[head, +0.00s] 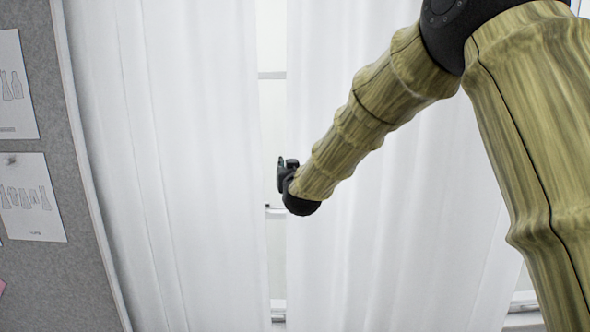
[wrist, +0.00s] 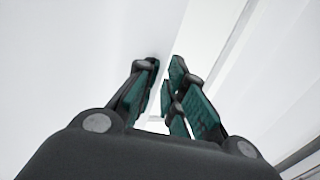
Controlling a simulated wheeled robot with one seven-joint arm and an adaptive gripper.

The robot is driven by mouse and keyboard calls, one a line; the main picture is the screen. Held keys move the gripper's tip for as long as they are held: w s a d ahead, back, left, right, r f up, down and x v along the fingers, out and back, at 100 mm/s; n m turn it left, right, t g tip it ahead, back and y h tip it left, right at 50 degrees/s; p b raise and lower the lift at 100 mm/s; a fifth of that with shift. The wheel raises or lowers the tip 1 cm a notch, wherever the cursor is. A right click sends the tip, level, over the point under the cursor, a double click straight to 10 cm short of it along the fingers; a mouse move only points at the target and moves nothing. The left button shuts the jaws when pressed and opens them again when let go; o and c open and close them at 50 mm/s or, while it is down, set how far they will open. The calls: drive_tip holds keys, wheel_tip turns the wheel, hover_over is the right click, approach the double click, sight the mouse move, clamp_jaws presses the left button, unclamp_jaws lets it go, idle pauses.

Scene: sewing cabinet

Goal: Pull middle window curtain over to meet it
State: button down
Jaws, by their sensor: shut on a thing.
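Two white curtains hang in the head view, a left one (head: 190,150) and a middle one (head: 350,250), with a narrow strip of window (head: 272,120) showing between them. My gripper (head: 282,162) is at the left edge of the middle curtain, beside the gap. In the wrist view, the teal-padded fingers (wrist: 163,80) are close together with white cloth between them, so my gripper is shut on the curtain edge. The exact grip on the cloth is hard to make out, white on white. The arm hides part of the middle curtain.
A grey pinboard (head: 50,100) with paper sheets (head: 32,197) stands at the far left. More window frame (head: 523,300) shows at the lower right, past the middle curtain's right edge. A pale window frame (wrist: 270,70) runs along the right in the wrist view.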

idle(0.3)
drive_tip(key=c, duration=1.5)
unclamp_jaws()
drive_tip(key=shift+s, duration=0.1)
drive_tip(key=s+d, duration=0.2)
drive_tip(key=s, duration=0.9)
drive_tip(key=shift+s, duration=0.3)
